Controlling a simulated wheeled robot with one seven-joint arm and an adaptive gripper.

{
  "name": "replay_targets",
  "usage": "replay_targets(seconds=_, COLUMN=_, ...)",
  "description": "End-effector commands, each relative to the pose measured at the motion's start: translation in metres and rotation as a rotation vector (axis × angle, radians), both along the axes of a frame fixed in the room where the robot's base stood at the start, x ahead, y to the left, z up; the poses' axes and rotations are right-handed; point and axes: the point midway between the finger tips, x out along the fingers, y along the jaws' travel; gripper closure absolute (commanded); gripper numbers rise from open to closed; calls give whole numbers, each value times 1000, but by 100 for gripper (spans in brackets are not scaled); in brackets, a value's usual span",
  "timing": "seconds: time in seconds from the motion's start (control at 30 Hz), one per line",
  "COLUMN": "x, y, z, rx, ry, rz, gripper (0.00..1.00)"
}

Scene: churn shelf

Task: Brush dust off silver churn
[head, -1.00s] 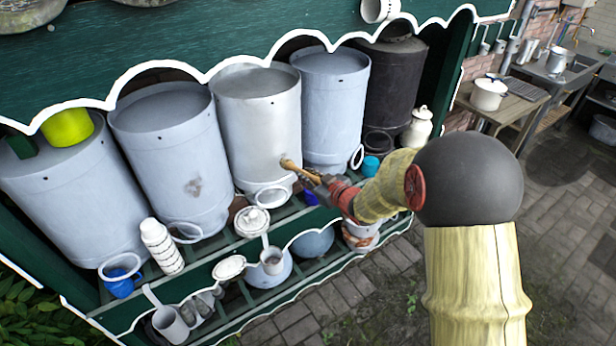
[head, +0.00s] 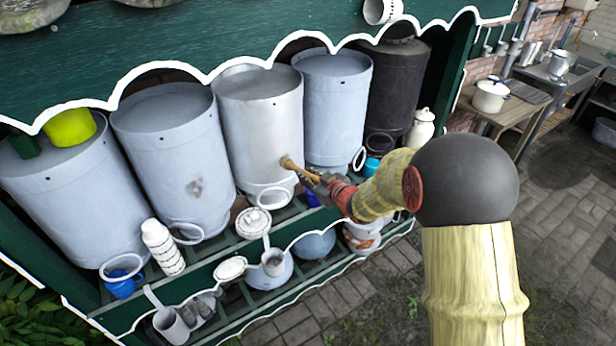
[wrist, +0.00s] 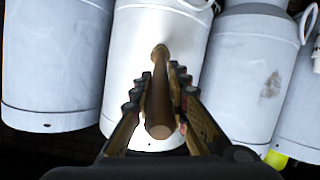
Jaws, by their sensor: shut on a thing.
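The silver churn (head: 262,125) stands upright in the middle of the row on the green shelf, shinier than the pale blue-grey churns beside it. It also shows in the wrist view (wrist: 185,45), where it appears upside down. My gripper (head: 312,176) is in front of its lower right side, shut on a wooden-handled brush (wrist: 159,105). The brush's far end (head: 288,163) is at the churn's wall in the head view; I cannot tell whether it touches. The bristles are not clearly visible. No distinct dust shows on the silver churn at this size.
Pale churns (head: 172,150) and (head: 335,105) flank the silver one, and a dark churn (head: 393,90) stands at the right. A striped white container (head: 163,246), a lidded pot (head: 253,222) and a blue cup (head: 122,283) stand low in front. Paving at the right is open.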

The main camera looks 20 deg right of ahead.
Motion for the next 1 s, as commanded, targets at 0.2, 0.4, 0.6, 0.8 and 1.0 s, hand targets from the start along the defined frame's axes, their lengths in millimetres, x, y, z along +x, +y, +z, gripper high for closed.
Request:
replay_targets(seconds=0.2, x=4, y=1, z=0, rx=0, ry=0, rz=0, gripper=100)
replay_targets(seconds=0.4, x=6, y=1, z=1, rx=0, ry=-1, rz=-1, gripper=100)
replay_targets(seconds=0.6, x=9, y=-10, z=2, rx=1, ry=-1, rz=-2, gripper=100)
replay_targets(seconds=0.8, x=13, y=-26, z=2, rx=0, ry=-1, rz=-3, gripper=100)
replay_targets(seconds=1.0, x=16, y=-37, z=1, rx=0, ry=-1, rz=-1, gripper=100)
